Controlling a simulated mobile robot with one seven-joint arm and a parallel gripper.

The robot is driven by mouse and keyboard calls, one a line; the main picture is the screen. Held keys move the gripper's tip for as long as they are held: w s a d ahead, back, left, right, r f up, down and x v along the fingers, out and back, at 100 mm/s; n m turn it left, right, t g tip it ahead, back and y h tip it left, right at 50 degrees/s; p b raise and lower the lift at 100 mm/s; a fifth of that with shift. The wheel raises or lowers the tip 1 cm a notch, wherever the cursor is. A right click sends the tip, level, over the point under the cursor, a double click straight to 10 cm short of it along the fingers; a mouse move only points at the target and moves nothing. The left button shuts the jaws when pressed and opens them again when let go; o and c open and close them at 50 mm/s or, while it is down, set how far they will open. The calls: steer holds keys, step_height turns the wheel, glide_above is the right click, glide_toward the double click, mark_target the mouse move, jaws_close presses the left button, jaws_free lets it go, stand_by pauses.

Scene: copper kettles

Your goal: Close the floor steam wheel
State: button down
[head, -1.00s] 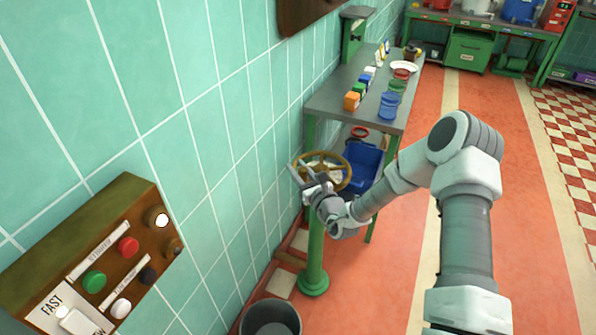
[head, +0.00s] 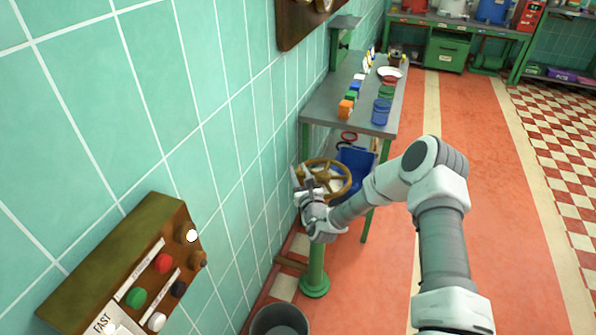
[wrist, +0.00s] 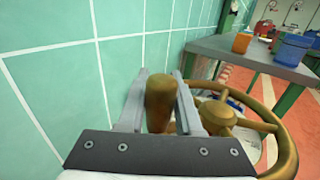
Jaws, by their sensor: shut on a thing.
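The floor steam wheel (head: 345,178) is a brass handwheel on a green post (head: 315,262) that rises from a round green foot on the floor. In the wrist view the wheel's rim (wrist: 285,140) and hub (wrist: 217,114) lie to the right. An upright brass handle knob (wrist: 160,103) stands between my two fingers. My gripper (head: 302,180) is at the wheel's near left side, shut on this knob. In the head view my gripper hides part of the wheel and the knob.
A grey-topped table (head: 345,98) with coloured jars stands just behind the wheel, a blue bin (head: 354,160) beneath it. The tiled wall is close on the left, with a button box (head: 120,265) on it. A grey bucket (head: 280,320) stands in front. The floor on the right is clear.

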steer(key=shift+w+a+r+h, duration=0.1)
steer(key=shift+a+h, duration=0.05)
steer(key=shift+h, duration=0.15)
stand_by(0.4)
steer(key=c, duration=0.6)
jaws_free()
steer(key=p+v, duration=0.3)
steer(key=v, duration=1.4)
steer(key=shift+f, duration=0.2)
